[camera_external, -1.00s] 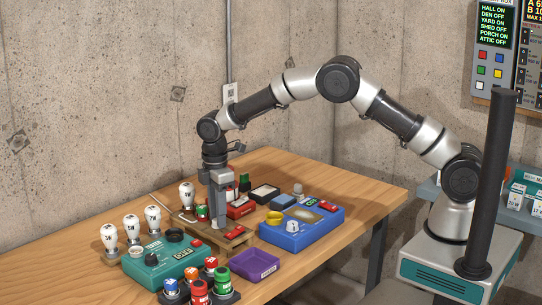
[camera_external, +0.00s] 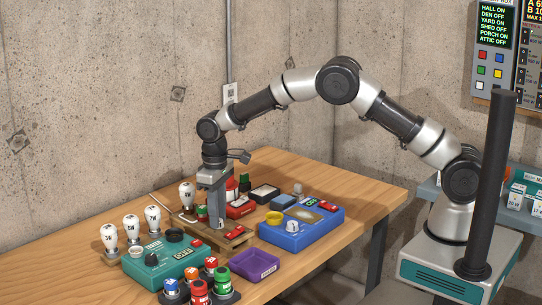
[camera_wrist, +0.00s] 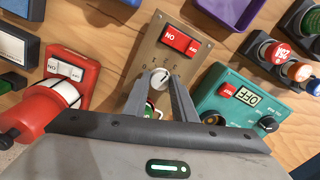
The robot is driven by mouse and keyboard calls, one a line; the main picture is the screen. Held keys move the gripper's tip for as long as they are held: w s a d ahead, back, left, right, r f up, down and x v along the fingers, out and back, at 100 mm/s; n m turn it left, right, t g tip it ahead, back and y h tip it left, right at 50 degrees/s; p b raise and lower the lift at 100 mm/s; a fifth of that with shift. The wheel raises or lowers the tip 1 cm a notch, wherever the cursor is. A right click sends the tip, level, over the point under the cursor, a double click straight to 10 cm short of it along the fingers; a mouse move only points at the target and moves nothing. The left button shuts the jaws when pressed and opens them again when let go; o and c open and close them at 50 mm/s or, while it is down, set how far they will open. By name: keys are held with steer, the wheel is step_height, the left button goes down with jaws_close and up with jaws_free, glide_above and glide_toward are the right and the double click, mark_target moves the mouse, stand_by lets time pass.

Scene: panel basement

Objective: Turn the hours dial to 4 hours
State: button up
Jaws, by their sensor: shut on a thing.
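A brown panel box (camera_wrist: 147,58) carries a small white dial (camera_wrist: 160,77) with a ring of small marks too small to read. My gripper (camera_wrist: 161,82) is shut on this dial, one finger on each side. A red and white switch (camera_wrist: 180,40) marked "NO" sits on the same panel above the dial in the wrist view. In the external view my gripper (camera_external: 219,226) points straight down onto the brown panel box (camera_external: 236,241), and its fingers hide the dial there. The dial's exact setting cannot be read.
A teal box (camera_wrist: 225,88) with an "OFF" display and a black knob (camera_wrist: 267,124) stands close beside. A red device (camera_wrist: 85,80) is on the other side. A blue box (camera_external: 315,232), purple tray (camera_external: 255,266) and several white bulbs (camera_external: 153,219) crowd the wooden table (camera_external: 45,268).

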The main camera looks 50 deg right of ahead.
steer(key=m, duration=0.4)
steer(key=shift+r, duration=0.1)
steer(key=shift+w+a+m, duration=0.1)
steer(key=shift+m, duration=2)
steer(key=o, duration=0.8)
steer(key=shift+c, duration=0.2)
step_height(320, 180, up, 17)
steer(key=shift+r+p, duration=0.2)
steer(key=shift+p, duration=0.25)
steer(key=shift+r, duration=0.1)
